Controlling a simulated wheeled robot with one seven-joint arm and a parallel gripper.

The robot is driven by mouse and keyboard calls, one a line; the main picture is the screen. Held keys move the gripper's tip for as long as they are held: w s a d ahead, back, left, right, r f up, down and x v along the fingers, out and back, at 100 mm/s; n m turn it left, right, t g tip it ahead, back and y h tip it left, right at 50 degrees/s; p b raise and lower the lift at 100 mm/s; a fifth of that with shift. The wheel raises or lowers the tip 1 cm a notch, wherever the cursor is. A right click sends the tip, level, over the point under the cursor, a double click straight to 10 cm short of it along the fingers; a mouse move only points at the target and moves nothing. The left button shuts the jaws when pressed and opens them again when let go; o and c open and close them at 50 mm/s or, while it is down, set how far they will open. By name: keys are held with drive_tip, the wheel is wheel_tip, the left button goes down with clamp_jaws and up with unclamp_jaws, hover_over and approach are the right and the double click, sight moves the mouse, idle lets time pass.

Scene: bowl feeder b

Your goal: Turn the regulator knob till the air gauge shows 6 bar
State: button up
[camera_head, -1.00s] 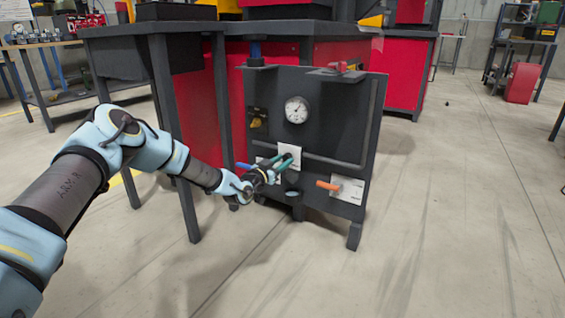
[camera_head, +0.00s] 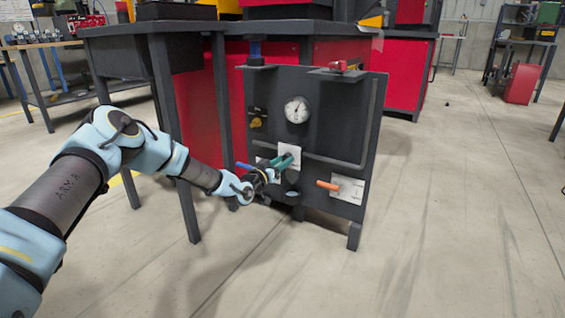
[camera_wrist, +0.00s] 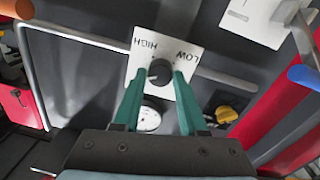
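The regulator knob (camera_wrist: 160,72) is dark and round, with a light pointer mark, on a white plate (camera_wrist: 190,55) lettered HIGH and LOW. The lettering is upside down in the wrist view. My gripper (camera_wrist: 160,76) has green fingers, with one fingertip on each side of the knob. I cannot tell whether both press on it. In the head view my gripper (camera_head: 285,160) is at the plate and hides the knob. The round white air gauge (camera_head: 297,110) is above it on the dark panel. In the wrist view the gauge (camera_wrist: 149,120) is partly behind a finger. Its reading is too small to tell.
An orange-handled lever (camera_head: 328,186) sits right of my gripper, on its own white plate. A blue handle (camera_head: 243,166) is close on the left. A yellow knob (camera_head: 256,122) is at upper left. A grey pipe (camera_head: 370,125) runs along the panel. Floor at right is clear.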

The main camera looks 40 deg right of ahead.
drive_tip(key=o, duration=0.4)
drive_tip(key=shift+a, duration=0.1)
drive_tip(key=p+v, duration=0.4)
drive_tip(key=v, duration=0.6)
drive_tip(key=shift+a, duration=0.3)
